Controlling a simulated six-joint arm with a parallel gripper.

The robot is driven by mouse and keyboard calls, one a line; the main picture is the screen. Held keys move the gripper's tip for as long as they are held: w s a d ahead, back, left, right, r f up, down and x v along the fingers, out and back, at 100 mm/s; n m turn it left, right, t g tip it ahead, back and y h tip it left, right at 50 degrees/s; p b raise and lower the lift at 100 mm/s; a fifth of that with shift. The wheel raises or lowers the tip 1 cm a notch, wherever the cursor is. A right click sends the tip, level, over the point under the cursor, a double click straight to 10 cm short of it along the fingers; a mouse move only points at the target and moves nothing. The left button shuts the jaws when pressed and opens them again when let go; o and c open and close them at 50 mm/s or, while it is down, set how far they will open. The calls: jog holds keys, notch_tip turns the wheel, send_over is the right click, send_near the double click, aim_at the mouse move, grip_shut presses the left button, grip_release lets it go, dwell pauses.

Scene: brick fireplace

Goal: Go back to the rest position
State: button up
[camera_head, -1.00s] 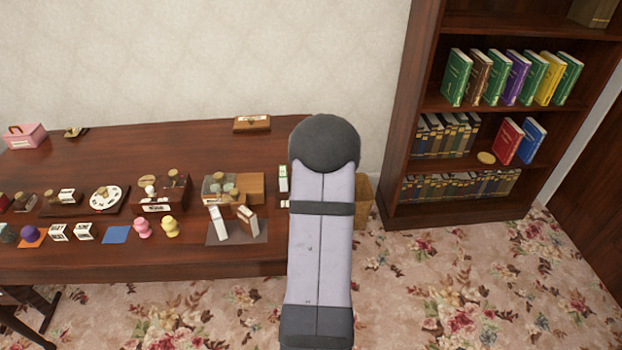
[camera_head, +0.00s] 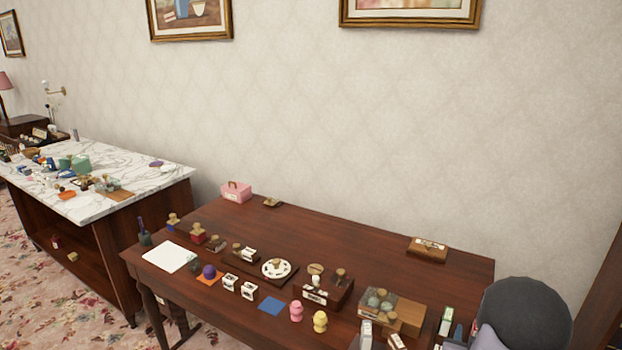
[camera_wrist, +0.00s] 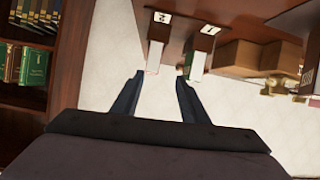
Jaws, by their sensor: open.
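My gripper (camera_wrist: 158,98) shows in the wrist view with its two dark fingers apart and nothing between them. Beyond the fingertips are two white-sided blocks labelled 2 (camera_wrist: 157,46) and 1 (camera_wrist: 201,48), at the edge of the dark wood desk. I cannot tell the exact gap, but no finger visibly touches them. In the head view only a dark rounded joint of my arm shows at the lower right. The gripper is outside that view.
The desk (camera_head: 350,240) holds several stamps, a pink box (camera_head: 236,191), a white dial (camera_head: 276,268) and a wooden box (camera_head: 427,249). A marble-topped counter (camera_head: 150,167) stands left. A bookshelf (camera_wrist: 60,95) with books is left in the wrist view.

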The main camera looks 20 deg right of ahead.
jog(key=a+r+n+g+y+p, duration=0.2)
jog(key=a+y+p, duration=0.15)
jog(key=a, duration=0.85)
jog(key=a+r+n+g+y+p, duration=0.2)
jog(key=a+n+y, duration=0.15)
jog(key=a, duration=0.85)
jog(key=s+a+r+n+g+y+p, duration=0.1)
jog(key=s+a+g, duration=0.4)
jog(key=s+a, duration=0.8)
notch_tip(320, 180, up, 2)
jog(key=shift+a+r+n+y, duration=0.25)
jog(key=shift+a+n+y, duration=0.45)
jog(key=shift+a+n, duration=0.25)
jog(key=shift+s, duration=0.1)
